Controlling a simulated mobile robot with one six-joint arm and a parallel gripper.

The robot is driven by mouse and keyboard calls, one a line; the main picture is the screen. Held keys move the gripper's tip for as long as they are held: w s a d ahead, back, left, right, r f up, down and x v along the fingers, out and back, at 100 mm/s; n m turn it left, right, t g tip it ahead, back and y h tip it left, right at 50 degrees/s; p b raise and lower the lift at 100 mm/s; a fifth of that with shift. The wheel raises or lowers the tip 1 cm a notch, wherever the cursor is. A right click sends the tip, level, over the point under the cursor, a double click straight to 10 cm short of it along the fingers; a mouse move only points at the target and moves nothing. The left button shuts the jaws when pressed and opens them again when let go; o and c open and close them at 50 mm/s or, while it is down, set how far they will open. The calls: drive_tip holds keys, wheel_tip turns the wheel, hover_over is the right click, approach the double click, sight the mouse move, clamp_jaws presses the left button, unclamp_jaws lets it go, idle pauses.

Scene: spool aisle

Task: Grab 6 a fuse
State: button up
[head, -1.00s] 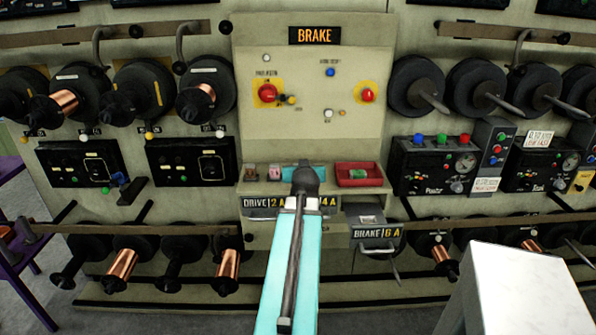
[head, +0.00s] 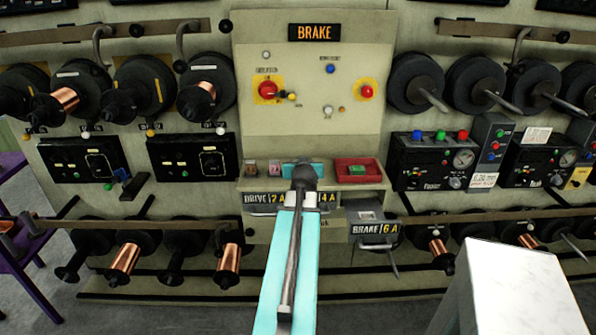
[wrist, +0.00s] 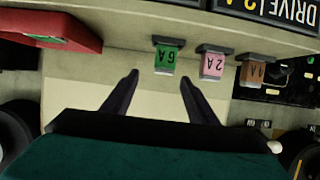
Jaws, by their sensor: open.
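In the wrist view, which is upside down, a green fuse (wrist: 165,57) marked 6A stands in a row on the console ledge. A pink fuse (wrist: 213,65) marked 2A and a brown fuse (wrist: 252,73) are to its right. My gripper (wrist: 157,76) is open and empty. Its two fingers point toward the ledge, with the green fuse just beyond the gap between the tips. In the head view the pink fuse (head: 275,167) and brown fuse (head: 250,168) show, while my teal gripper body and arm hide the row's green fuse.
A red tray (head: 373,178) with a green piece in it sits to the right on the ledge; its edge shows in the wrist view (wrist: 70,18). Below it, a drawer labelled BRAKE 6 A (head: 375,230) sticks out. A white block (head: 515,290) stands at front right.

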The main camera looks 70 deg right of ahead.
drive_tip(key=shift+w+p+x, duration=0.2)
drive_tip(key=shift+p+x, duration=0.35)
drive_tip(key=shift+x, duration=0.65)
drive_tip(key=shift+p+x, duration=0.35)
drive_tip(key=shift+x, duration=0.75)
drive_tip(key=c, duration=1.2)
drive_tip(key=shift+r, duration=0.2)
drive_tip(key=shift+r+b, duration=0.7)
drive_tip(key=shift+r, duration=0.95)
drive_tip(key=a+b, duration=0.1)
drive_tip(key=s+a+b, duration=0.1)
drive_tip(key=a, duration=0.1)
drive_tip(key=s+a+b, duration=0.1)
drive_tip(key=a, duration=0.1)
drive_tip(key=shift+a, duration=0.2)
